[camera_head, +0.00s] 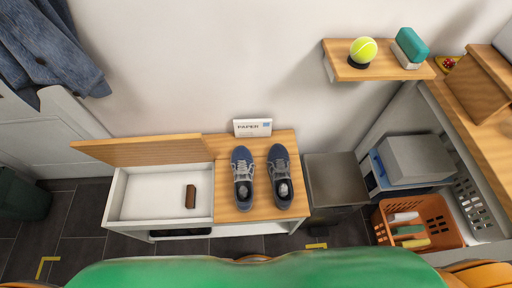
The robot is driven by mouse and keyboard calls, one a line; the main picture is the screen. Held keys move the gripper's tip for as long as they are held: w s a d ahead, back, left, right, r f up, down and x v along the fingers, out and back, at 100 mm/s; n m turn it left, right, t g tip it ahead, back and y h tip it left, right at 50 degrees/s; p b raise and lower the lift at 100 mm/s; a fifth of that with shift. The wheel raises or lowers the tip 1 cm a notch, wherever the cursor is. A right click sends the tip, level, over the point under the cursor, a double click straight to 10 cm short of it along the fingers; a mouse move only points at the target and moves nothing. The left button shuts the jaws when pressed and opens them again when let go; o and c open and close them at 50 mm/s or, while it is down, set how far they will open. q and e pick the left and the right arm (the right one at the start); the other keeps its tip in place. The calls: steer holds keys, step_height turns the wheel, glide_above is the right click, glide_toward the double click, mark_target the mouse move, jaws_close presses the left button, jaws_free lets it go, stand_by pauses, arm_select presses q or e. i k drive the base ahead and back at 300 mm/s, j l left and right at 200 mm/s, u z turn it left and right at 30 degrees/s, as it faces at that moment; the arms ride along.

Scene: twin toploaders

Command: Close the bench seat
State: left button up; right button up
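The bench (253,205) stands against the back wall with a light wood top. Its left half is an open white compartment (150,191). The wooden seat lid (143,150) of that half is raised along the back of the compartment. A small brown object (190,196) lies inside, towards the right wall. Neither of my grippers shows in the head view.
A pair of blue-grey shoes (243,178) and a white paper box (252,127) stand on the bench's right half. A grey box-shaped unit (335,180) and an orange basket (449,229) are to the right. A shelf (340,69) is above.

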mark_target(170, 149)
steer(key=u, duration=1.3)
